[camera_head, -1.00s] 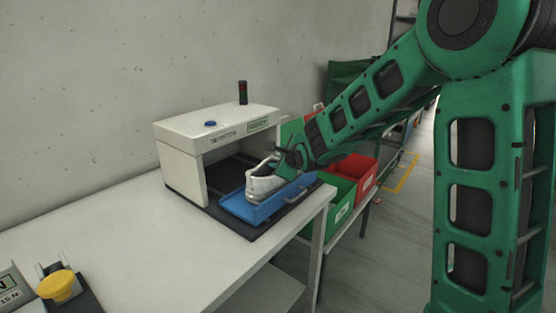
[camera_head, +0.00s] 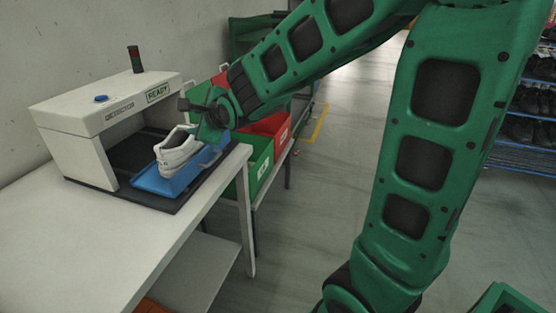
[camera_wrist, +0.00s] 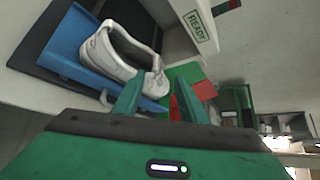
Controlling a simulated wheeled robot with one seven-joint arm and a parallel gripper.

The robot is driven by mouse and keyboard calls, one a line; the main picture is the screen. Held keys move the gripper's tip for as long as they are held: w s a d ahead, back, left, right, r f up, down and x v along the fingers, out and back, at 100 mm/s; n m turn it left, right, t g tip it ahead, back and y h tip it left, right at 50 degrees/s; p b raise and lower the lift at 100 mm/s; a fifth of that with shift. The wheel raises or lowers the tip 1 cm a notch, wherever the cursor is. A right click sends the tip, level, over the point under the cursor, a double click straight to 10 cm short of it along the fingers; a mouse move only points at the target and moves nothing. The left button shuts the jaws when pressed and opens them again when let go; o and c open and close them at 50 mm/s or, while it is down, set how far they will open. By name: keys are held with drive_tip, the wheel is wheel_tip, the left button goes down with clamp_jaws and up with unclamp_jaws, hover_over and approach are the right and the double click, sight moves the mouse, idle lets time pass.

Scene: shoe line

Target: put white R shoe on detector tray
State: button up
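The white shoe (camera_head: 176,158) stands on the blue detector tray (camera_head: 150,183) at the front of the detector. No letter on it is clear enough to read. In the wrist view the shoe (camera_wrist: 112,52) has its opening toward the camera and sits over the blue tray (camera_wrist: 62,50). My gripper (camera_head: 197,132) is beside the shoe's upper right end in the head view. In the wrist view my gripper (camera_wrist: 158,102) has its two fingers apart with nothing between them. The left finger overlaps the shoe's near end; whether they touch is unclear.
The white detector (camera_head: 105,103) reads READY and arches over a dark belt. A green bin (camera_head: 260,165) and a red bin (camera_head: 272,128) stand right of the table. The white table (camera_head: 95,225) is clear in front. Shelves with shoes (camera_head: 530,105) are at far right.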

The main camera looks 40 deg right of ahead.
drive_tip(key=s+d+f+n+g+h, duration=0.2)
drive_tip(key=s+d+f+n+g, duration=0.25)
drive_tip(key=s+d, duration=0.4)
drive_tip(key=s+d+f+n+g+h, duration=0.1)
drive_tip(key=s+d+f+n+g, duration=0.2)
drive_tip(key=s+d+n, duration=0.5)
drive_tip(key=s+f+n+g+y, duration=0.2)
drive_tip(key=s+n+g, duration=0.3)
drive_tip(key=s, duration=1.8)
drive_tip(key=shift+d+f, duration=0.15)
drive_tip(key=shift+d, duration=0.15)
drive_tip(key=shift+w+g, duration=0.15)
drive_tip(key=shift+g, duration=0.1)
